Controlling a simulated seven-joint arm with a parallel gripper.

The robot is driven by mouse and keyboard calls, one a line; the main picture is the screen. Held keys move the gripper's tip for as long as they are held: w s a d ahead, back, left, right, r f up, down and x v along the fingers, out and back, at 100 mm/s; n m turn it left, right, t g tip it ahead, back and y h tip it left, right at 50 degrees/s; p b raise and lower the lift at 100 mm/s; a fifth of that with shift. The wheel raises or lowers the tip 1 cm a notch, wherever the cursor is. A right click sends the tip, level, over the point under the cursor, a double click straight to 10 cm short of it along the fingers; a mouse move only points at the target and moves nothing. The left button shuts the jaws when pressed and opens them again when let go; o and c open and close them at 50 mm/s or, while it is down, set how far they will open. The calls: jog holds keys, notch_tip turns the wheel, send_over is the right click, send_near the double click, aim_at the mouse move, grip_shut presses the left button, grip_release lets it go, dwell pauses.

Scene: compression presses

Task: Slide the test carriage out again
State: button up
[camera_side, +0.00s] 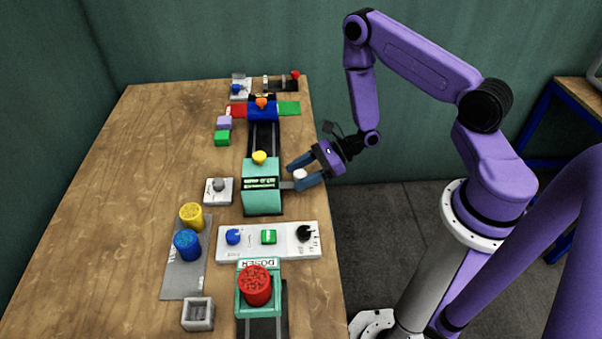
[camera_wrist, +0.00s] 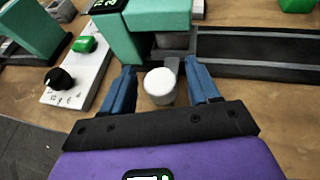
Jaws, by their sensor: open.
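A teal press (camera_side: 262,190) with a yellow knob (camera_side: 259,157) on top stands over a dark rail. A white round knob (camera_wrist: 160,86) sits on the press's side facing my gripper; it also shows in the side view (camera_side: 299,174). In the wrist view, a grey block (camera_wrist: 172,41) shows under the press beyond the knob. It looks like part of the test carriage, whose remainder is hidden by the press. My gripper (camera_wrist: 160,68) is open at the press's right side in the side view, with one blue finger on either side of the white knob. Contact cannot be told.
A white control panel (camera_side: 225,250) with knobs and a green button lies in front of the press. A blue block (camera_side: 262,113) is on the rail's far end. The table's left side is clear.

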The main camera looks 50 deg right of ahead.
jog(key=shift+c, duration=0.2)
grip_shut()
jog(key=w+d, duration=0.8)
jog(key=shift+w+d, duration=0.25)
jog(key=shift+w, duration=0.05)
jog(key=shift+o, duration=0.2)
grip_release()
jog(key=v, duration=1.7)
jog(key=shift+d, duration=0.25)
